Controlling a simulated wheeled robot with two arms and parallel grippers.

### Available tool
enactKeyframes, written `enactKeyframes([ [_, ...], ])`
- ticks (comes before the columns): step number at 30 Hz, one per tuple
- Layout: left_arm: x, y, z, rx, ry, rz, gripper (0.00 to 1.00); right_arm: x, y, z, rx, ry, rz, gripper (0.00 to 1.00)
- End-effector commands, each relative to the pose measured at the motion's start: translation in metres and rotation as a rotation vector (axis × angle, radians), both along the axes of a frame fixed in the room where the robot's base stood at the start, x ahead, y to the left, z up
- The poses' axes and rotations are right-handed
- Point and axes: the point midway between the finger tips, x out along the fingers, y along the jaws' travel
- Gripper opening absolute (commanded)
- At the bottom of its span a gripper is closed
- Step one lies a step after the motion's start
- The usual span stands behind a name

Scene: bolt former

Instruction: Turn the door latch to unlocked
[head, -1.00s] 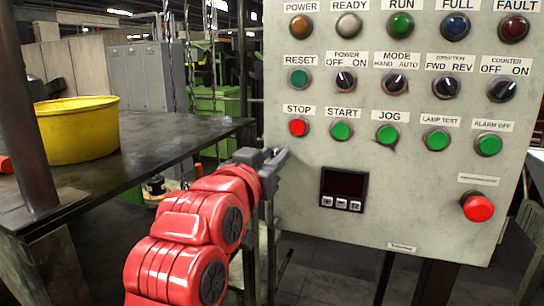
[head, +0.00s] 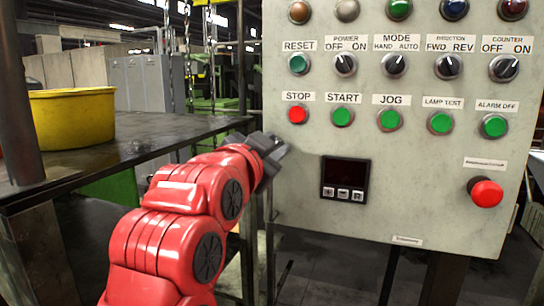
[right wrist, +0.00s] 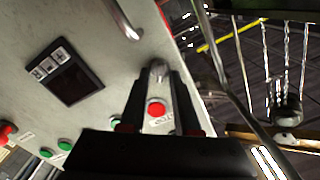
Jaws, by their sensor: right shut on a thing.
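The door latch (right wrist: 158,70) is a small grey metal piece on the cabinet door, seen in the right wrist view between my fingertips. In the head view my gripper hides it. My right gripper (head: 277,150) is at the left edge of the grey control panel (head: 300,190), below the red STOP button. In the right wrist view my right gripper (right wrist: 158,82) has its two dark fingers on either side of the latch, shut on it. How far the latch is turned cannot be told. My left gripper is out of view.
A red STOP button (head: 297,114) and a green START button (head: 342,117) are close above the gripper. A small display (head: 343,178) is to its right. A metal handle (right wrist: 124,20) shows in the wrist view. A dark table with a yellow tub (head: 72,120) stands at left.

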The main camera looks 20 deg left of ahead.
Motion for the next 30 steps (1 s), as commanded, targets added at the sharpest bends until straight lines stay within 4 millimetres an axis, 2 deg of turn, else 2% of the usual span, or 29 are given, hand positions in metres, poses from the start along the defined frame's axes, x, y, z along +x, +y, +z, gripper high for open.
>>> enactKeyframes([
  [10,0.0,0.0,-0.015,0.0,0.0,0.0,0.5,0.0,-0.002,-0.003,0.329,-0.012,-0.001,0.0],
  [21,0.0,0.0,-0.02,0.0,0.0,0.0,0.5,0.0,-0.003,-0.003,0.671,-0.023,-0.001,0.0],
  [30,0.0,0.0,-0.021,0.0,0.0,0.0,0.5,0.0,-0.003,-0.005,0.877,-0.03,-0.001,0.0],
])
